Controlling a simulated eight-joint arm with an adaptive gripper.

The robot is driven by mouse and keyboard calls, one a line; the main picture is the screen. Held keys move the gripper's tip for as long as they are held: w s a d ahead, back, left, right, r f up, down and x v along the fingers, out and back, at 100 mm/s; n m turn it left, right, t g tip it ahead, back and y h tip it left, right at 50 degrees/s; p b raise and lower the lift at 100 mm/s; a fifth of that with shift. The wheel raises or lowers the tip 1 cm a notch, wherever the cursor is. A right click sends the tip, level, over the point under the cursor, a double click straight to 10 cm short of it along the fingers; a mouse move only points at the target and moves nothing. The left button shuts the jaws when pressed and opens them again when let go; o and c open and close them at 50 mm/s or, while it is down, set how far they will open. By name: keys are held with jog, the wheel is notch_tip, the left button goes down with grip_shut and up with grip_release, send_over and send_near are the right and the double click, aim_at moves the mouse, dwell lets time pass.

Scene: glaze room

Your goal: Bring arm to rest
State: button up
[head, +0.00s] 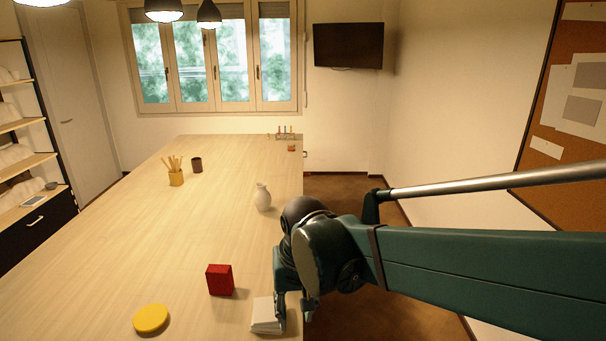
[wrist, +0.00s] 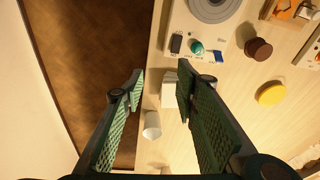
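My arm (head: 460,268) reaches in from the right in the head view, with its end bent downward at the table's right edge. My gripper (head: 295,314) points down there, beside a white block-like item (head: 266,316) on the table. In the wrist view my gripper (wrist: 161,72) has its two green fingers spread wide apart. Nothing shows held between them. The white item (wrist: 168,97) appears below, near the right finger; I cannot tell whether they touch.
The table (head: 130,235) holds a red block (head: 220,280), a yellow disc (head: 151,319), a white vase (head: 263,198), a brush pot (head: 176,179) and a dark cup (head: 197,165). A white device (wrist: 188,22) shows in the wrist view. Floor (wrist: 105,45) lies open beyond the table edge.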

jog(key=s+d+t+b, duration=0.1)
jog(key=s+d, duration=0.3)
jog(key=d, duration=0.8)
jog(key=s+d+r+m+t+b, duration=0.1)
jog(key=s+d+t, duration=0.3)
jog(key=d, duration=0.7)
jog(key=shift+s+d+m+h, duration=0.3)
jog(key=shift+s+d+h, duration=0.1)
jog(key=shift+s, duration=0.4)
jog(key=shift+r, duration=0.15)
dwell(1.8)
